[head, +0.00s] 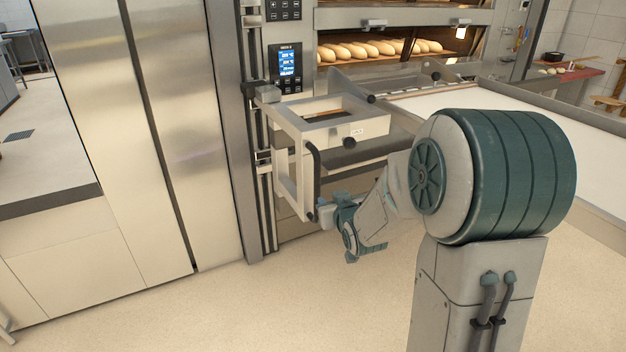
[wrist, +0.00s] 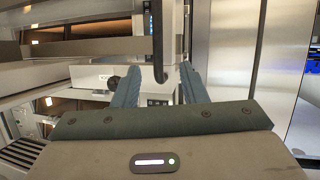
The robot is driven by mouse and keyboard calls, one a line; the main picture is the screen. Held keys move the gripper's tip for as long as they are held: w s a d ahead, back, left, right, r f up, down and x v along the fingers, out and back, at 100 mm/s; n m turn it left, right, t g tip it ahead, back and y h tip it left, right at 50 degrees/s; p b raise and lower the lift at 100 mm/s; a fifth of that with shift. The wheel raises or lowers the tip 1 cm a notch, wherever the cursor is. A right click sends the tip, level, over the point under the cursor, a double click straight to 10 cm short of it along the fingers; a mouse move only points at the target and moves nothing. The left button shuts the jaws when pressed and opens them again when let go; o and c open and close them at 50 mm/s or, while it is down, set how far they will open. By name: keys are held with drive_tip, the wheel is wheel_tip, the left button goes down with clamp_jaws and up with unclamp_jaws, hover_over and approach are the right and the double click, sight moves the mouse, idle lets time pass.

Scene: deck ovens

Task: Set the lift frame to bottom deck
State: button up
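The lift frame (head: 290,165) is a pale grey metal frame on the vertical rail (head: 262,190) at the left of the oven front. Its top stands below the deck holding loaves; I cannot tell which deck it is level with. A black upright handle (head: 315,165) is on its near side, and its lower end shows in the wrist view (wrist: 158,55). My gripper (head: 320,211) is at the handle's lower end. In the wrist view its two teal fingers (wrist: 158,72) are apart, with the handle end between them, nearer the right finger. Contact is not clear.
A lit oven deck with loaves (head: 380,48) is above the frame. A control panel (head: 287,68) is on the oven's left post. A white loading surface (head: 480,95) lies to the right. Tall steel doors (head: 120,120) stand left. The floor in front is clear.

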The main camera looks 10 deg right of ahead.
sight(318, 175)
drive_tip(key=w+t, duration=0.1)
drive_tip(key=w, duration=0.4)
drive_tip(key=w+f+t, duration=0.1)
drive_tip(key=w, duration=0.5)
drive_tip(key=w+a+f+t+y+b, duration=0.1)
drive_tip(key=w, duration=0.5)
drive_tip(key=shift+w+f+t, duration=0.2)
drive_tip(key=shift+t, duration=0.1)
clamp_jaws()
